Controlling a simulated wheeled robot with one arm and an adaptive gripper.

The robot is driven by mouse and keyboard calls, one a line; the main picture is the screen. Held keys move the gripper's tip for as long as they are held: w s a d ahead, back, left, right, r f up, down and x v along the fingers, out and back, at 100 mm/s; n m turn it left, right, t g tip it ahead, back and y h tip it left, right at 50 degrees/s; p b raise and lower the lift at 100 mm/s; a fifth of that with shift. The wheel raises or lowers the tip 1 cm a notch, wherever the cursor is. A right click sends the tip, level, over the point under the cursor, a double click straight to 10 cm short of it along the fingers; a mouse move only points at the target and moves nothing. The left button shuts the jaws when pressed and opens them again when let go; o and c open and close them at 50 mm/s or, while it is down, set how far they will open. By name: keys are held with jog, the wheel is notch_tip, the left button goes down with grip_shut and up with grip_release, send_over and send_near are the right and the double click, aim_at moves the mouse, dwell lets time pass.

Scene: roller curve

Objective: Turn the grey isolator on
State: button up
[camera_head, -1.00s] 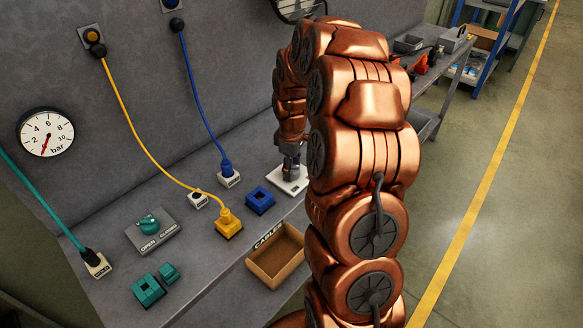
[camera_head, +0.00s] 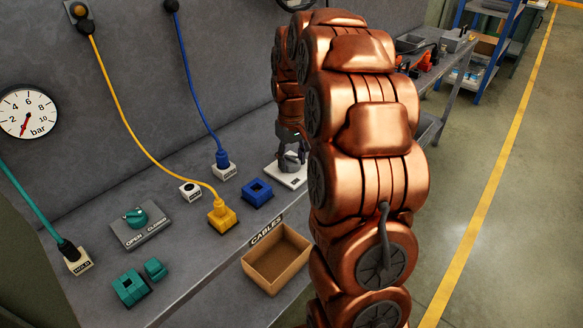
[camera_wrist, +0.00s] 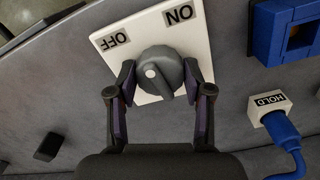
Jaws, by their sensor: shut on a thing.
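The grey isolator is a round dark grey knob (camera_wrist: 160,72) with a raised grip bar and a white dot, on a white plate (camera_wrist: 143,50) marked ON and OFF. Both words appear upside down in the wrist view. The dot lies on the knob's left part, nearer the OFF word than ON. My gripper (camera_wrist: 160,83) has one finger on each side of the knob and is shut on it. In the head view the white plate (camera_head: 295,181) lies on the bench below my gripper (camera_head: 290,163), partly hidden by my arm.
A blue socket block (camera_head: 257,193) and a HOLD socket with a blue plug (camera_head: 224,171) stand left of the plate. Farther left are a yellow plug (camera_head: 221,216) and a green valve knob (camera_head: 135,217). A CABLES box (camera_head: 277,263) sits at the bench front.

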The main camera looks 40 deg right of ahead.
aim_at(292, 157)
jog(key=m+b, duration=0.3)
jog(key=m, duration=0.2)
jog(key=shift+f+m, duration=0.1)
jog(key=shift+m, duration=0.2)
jog(key=m+b, duration=0.1)
jog(key=m, duration=0.3)
jog(key=shift+m+b, duration=0.3)
jog(key=shift+m, duration=0.1)
jog(key=o, duration=1.2)
jog(key=shift+c, duration=0.2)
notch_tip(292, 157, up, 12)
dwell(0.5)
